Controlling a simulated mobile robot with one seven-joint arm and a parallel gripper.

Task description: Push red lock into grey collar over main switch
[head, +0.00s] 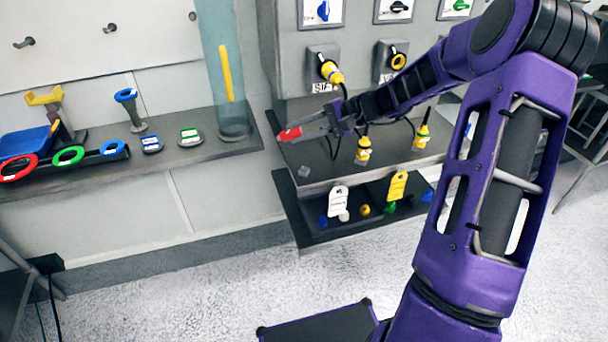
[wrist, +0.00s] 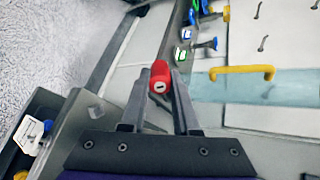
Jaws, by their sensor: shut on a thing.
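My gripper (head: 303,129) is shut on the red lock (head: 289,134) and holds it at its fingertips, above the shelf under the grey panel, apart from the panel face. In the wrist view, the red lock (wrist: 160,75) sits between the fingertips (wrist: 166,84) with a pale keyhole face towards the camera. Rotary switches in blue (head: 322,10), black (head: 400,6) and green (head: 461,5) line the panel's top, cut by the picture edge. I cannot tell which is the main switch, nor make out a grey collar over one.
Yellow plugs (head: 363,150) on black cables stand on the panel shelf; one plug (head: 331,72) is in a socket. A small grey piece (head: 304,171) lies near the shelf's front left. Tags (head: 338,199) hang below. A clear tube (head: 227,90) stands on the left shelf.

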